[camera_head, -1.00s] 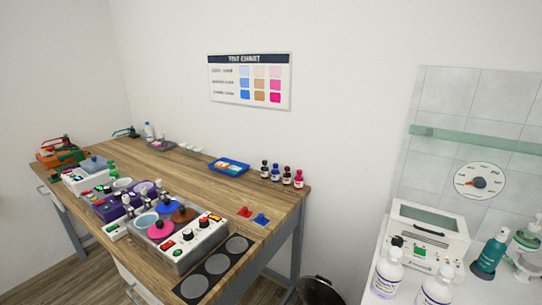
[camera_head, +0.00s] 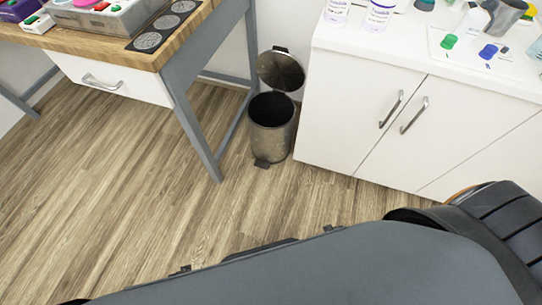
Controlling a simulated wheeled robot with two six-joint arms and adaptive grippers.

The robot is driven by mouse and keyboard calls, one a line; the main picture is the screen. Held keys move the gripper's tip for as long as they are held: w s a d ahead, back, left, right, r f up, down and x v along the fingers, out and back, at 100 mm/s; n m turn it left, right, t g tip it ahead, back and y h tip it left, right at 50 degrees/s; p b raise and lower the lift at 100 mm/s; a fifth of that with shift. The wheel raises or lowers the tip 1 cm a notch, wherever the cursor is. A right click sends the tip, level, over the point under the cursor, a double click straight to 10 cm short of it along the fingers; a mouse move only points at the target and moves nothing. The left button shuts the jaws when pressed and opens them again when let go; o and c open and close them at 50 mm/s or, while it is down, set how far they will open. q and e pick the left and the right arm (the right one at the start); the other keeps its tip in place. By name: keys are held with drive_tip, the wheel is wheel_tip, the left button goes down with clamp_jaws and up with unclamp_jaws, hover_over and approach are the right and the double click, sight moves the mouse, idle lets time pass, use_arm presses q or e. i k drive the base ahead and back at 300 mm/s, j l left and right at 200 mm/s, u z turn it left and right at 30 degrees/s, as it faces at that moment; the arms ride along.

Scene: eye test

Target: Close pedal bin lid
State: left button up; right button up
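The pedal bin (camera_head: 271,138) is a dark metallic cylinder standing upright on the wooden floor. Its round lid (camera_head: 281,71) is raised, tilted back towards the wall, and the dark inside of the bin shows. The pedal (camera_head: 262,163) sticks out at the front of its base. Neither of my grippers is in view. A large dark grey part of my own body fills the bottom right of the view, well apart from the bin.
The wooden table (camera_head: 172,50) with grey legs stands left of the bin. A white cabinet (camera_head: 350,115) with two bar handles stands close on its right, with bottles on top. The floor (camera_head: 130,190) in front of the bin is clear.

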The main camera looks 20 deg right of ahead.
sight(279, 69)
drive_tip(key=i+j+z, duration=0.15)
drive_tip(key=i+j, duration=0.15)
drive_tip(key=i+j+z, duration=0.35)
drive_tip(key=i+j, duration=0.25)
drive_tip(key=j, duration=0.25)
drive_tip(key=i+j+z, duration=0.15)
drive_tip(key=j, duration=0.3)
drive_tip(key=i, duration=0.05)
